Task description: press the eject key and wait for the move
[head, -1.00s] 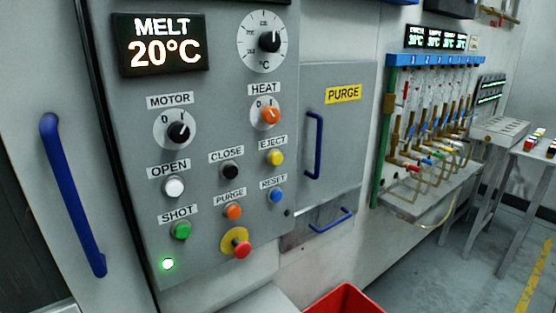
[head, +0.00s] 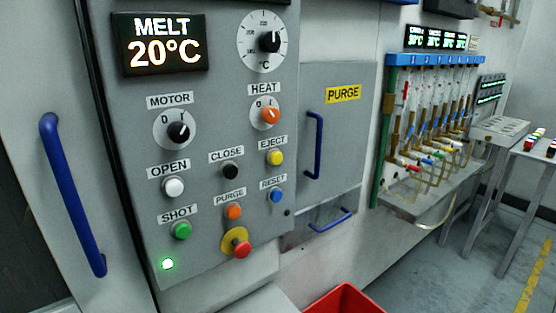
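The eject key is a yellow round button (head: 276,158) under the EJECT label on the grey control panel (head: 215,100). To its left is the black CLOSE button (head: 230,171), and below it the blue RESET button (head: 277,195). The display (head: 162,42) above reads MELT 20°C. Neither of my grippers shows in the head view, and nothing covers the eject key.
A blue handle (head: 72,195) stands out at the left. The PURGE cover (head: 340,150) with its blue handle is right of the panel. A red bin (head: 345,300) is at the bottom. A rack of tubes (head: 430,110) and a table (head: 535,150) stand further right.

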